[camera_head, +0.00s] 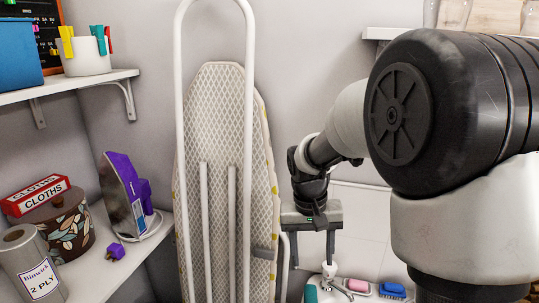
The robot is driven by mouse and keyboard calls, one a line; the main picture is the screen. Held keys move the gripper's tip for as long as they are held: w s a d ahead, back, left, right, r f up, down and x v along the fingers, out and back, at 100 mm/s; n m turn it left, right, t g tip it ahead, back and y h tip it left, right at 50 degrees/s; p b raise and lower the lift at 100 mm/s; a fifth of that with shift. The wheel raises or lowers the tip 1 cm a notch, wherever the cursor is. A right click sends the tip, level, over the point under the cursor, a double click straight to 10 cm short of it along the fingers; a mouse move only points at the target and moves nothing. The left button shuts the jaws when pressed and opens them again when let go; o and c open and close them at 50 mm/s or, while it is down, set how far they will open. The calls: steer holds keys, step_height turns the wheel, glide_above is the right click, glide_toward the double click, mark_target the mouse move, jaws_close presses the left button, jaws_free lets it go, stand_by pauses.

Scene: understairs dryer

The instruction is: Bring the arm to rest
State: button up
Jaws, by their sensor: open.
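My arm (405,110) enters large from the right edge and reaches back toward the middle of the picture. My gripper (312,257) hangs at its end, pointing down, just right of the ironing board (222,130). Its two fingers are apart, and I see nothing held between them. A white and teal bottle-like item (328,271) shows low by the right fingertip. I cannot tell whether they touch.
Left shelves hold an iron (124,199), a paper roll (31,263), a patterned pot (65,228), a cloths box (36,195), a white peg pot (85,57) and a blue bin (15,55). Pink (358,285) and blue (392,290) brushes lie low right. A white shelf (384,33) is upper right.

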steer(key=s+d+r+n+t+y+p, duration=0.1)
steer(key=s+r+t+p, duration=0.3)
steer(key=s+r, duration=1.4)
steer(key=shift+s+d+t+p, duration=0.35)
steer(key=shift+s+d+t, duration=0.15)
steer(key=shift+s+d, duration=0.3)
steer(key=shift+a, duration=0.1)
